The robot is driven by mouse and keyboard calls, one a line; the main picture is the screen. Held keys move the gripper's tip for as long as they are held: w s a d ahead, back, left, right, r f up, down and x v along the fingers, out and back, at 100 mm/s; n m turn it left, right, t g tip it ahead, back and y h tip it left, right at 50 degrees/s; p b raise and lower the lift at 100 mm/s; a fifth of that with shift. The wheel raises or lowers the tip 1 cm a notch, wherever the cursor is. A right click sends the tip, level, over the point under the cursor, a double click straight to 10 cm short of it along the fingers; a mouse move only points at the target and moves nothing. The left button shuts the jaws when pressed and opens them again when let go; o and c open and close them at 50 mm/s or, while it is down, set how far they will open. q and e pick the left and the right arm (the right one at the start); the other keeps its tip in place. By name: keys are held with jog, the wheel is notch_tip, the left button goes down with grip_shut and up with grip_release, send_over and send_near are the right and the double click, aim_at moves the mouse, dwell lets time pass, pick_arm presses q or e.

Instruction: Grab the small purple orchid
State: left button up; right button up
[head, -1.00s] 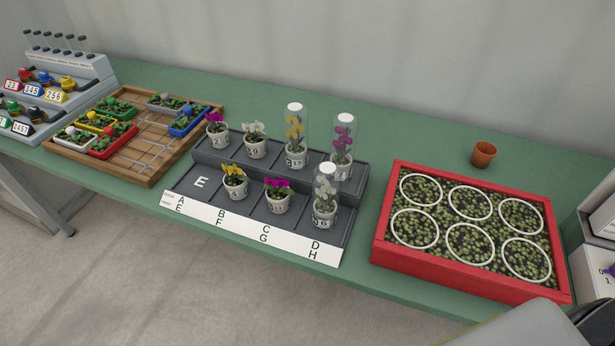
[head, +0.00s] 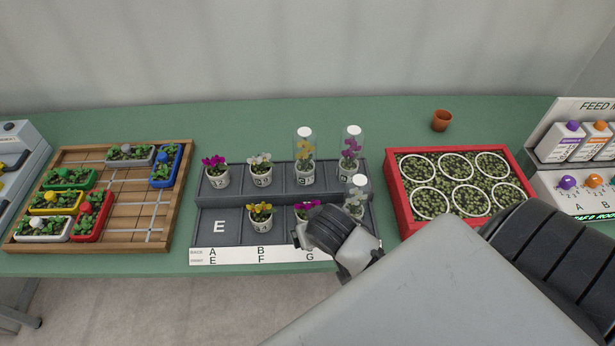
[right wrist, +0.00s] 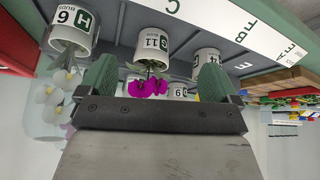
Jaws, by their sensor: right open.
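A small purple orchid (head: 307,206) stands in a white pot at place G, in the front row of the grey stand. My right gripper (head: 322,250) is in front of it and hides most of its pot. In the right wrist view, the open right gripper (right wrist: 157,72) has a green-padded finger on each side of the purple bloom (right wrist: 148,88) and white pot 11 (right wrist: 152,45). The fingers look apart from the pot. Another small purple orchid (head: 213,163) stands at back left, place A. A taller purple orchid (head: 350,150) is under a clear cover. My left gripper is not in view.
A white orchid under a clear cover (head: 356,195) stands close right of the gripper; a yellow orchid (head: 260,212) stands left. The stand (head: 218,240) has an empty place E. A red tray (head: 400,205) is to the right, a wooden tray (head: 130,245) to the left.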

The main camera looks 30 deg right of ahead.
jog(key=shift+m+t+h, duration=0.3)
jog(key=shift+m, duration=0.3)
jog(key=w, duration=0.1)
jog(key=w+d+f, duration=0.1)
jog(key=w, duration=0.1)
jog(key=w+d+f, duration=0.1)
jog(key=w, duration=0.1)
jog(key=shift+p+x, duration=0.65)
jog(key=shift+x, duration=2.2)
jog(key=shift+s, duration=0.15)
jog(key=c, duration=1.1)
